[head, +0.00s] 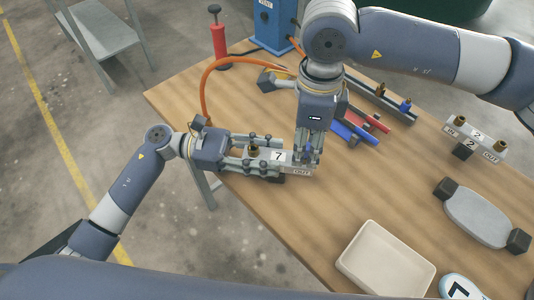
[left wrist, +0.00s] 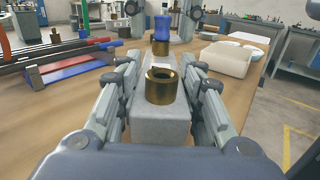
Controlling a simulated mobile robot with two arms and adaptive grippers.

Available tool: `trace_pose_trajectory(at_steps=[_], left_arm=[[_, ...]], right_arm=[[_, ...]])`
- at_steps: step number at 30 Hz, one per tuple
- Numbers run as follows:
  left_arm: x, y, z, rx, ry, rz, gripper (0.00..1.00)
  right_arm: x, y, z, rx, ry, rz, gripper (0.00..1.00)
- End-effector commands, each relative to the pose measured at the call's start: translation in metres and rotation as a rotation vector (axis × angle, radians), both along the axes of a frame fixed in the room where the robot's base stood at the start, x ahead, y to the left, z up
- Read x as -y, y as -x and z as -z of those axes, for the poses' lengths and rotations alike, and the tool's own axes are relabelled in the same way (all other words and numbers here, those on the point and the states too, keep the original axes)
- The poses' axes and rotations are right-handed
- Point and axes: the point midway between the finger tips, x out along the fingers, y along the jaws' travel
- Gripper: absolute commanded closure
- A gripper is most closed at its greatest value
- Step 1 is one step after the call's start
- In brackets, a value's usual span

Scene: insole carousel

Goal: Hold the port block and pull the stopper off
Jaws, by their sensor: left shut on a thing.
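The grey port block (head: 278,156), with a "7" label and an "OUT" label, lies between the fingers of my left gripper (head: 262,155). In the left wrist view the fingers of my left gripper (left wrist: 162,100) grip the block (left wrist: 160,123) from both sides. An open brass port (left wrist: 161,86) stands at its near end. The blue stopper (left wrist: 162,28) sits upright on the brass port at the far end. My right gripper (head: 307,150) points down over the OUT end. Its fingers stand apart on either side of the stopper, with gaps visible.
A cream tray (head: 385,262) stands at the front. A second block marked "2" (head: 476,137) and a grey insole-shaped piece (head: 477,214) are at the right. Red and blue bars (head: 355,132) lie behind my right gripper. An orange hose (head: 205,85) arcs at the back left.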

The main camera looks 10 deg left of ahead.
Motion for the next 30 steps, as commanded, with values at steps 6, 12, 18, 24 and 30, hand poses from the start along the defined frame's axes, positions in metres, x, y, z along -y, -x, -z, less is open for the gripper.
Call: trace_pose_trajectory(at_steps=[6, 12, 18, 24, 30], left_arm=[[0.0, -0.0001, 0.0, 0.0, 0.0, 0.0, 1.0], [0.0, -0.0001, 0.0, 0.0, 0.0, 0.0, 1.0], [0.0, -0.0001, 0.0, 0.0, 0.0, 0.0, 1.0], [0.0, -0.0001, 0.0, 0.0, 0.0, 0.0, 1.0], [0.0, -0.0001, 0.0, 0.0, 0.0, 0.0, 1.0]], right_arm=[[0.0, 0.0, -0.0001, -0.001, 0.0, 0.0, 0.62], [0.0, -0.0002, -0.0003, 0.0, 0.0, 0.0, 0.62], [-0.0001, 0.0001, 0.0, -0.001, 0.0, 0.0, 0.62], [0.0001, -0.0001, -0.0003, 0.0, 0.0, 0.0, 0.78], [0.0, -0.0001, -0.0003, 0.0, 0.0, 0.0, 1.0]])
